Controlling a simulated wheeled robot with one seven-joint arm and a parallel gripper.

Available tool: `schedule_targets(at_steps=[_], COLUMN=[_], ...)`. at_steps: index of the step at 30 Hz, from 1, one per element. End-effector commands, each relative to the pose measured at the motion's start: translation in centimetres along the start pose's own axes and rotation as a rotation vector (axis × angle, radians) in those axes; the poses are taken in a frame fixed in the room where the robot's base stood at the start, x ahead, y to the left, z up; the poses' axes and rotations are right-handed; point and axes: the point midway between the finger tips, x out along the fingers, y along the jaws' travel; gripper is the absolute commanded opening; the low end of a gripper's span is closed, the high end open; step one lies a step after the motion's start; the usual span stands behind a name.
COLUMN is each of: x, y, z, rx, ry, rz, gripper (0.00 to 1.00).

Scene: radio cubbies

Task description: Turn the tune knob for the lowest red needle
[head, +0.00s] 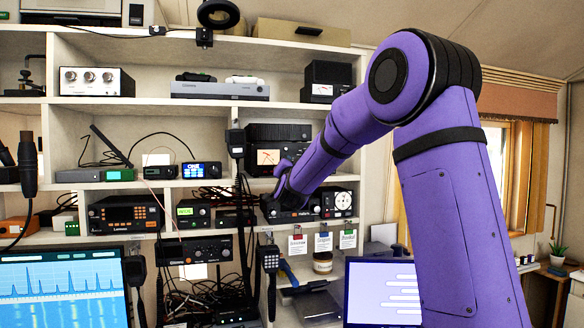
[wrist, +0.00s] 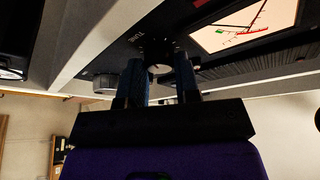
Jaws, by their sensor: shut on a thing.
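The tuner (head: 268,157) is a black box on the middle shelf with a lit cream meter in its front; its right part is partly hidden by my arm. In the wrist view the meter (wrist: 247,24) is cut by the top edge and shows dark thin needle lines with red and green marks; the exact red needle reading is too small to tell. The tune knob (wrist: 158,68) sits beside the printed word TUNE. My gripper (wrist: 160,82) is shut on it, one blue-padded finger on each side. In the head view my gripper (head: 282,176) is at the tuner's front.
A second round knob (wrist: 105,83) lies close beside the fingers. A black radio (head: 290,209) and a round white-faced meter (head: 343,200) stand on the shelf below. A microphone (head: 236,140) with hanging cables is just left of the tuner.

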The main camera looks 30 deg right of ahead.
Motion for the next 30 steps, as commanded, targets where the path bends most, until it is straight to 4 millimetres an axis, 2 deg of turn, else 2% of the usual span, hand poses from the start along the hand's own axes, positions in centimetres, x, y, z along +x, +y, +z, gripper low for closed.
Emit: schedule_targets(at_steps=[9, 10, 11, 22, 26, 30], x=[0.0, 0.0, 0.0, -0.6, -2.3, -5.0], y=[0.1, 0.1, 0.1, 0.0, -0.1, -0.1], z=[0.0, 0.0, 0.0, 0.0, 0.0, 0.0], rx=[0.009, 0.009, 0.008, 0.008, 0.008, 0.008], ry=[-0.002, -0.002, -0.001, -0.001, -0.002, -0.002], rz=[0.006, 0.006, 0.006, 0.004, 0.003, 0.003], gripper=[0.06, 0.37, 0.41, 0.41, 0.41, 0.41])
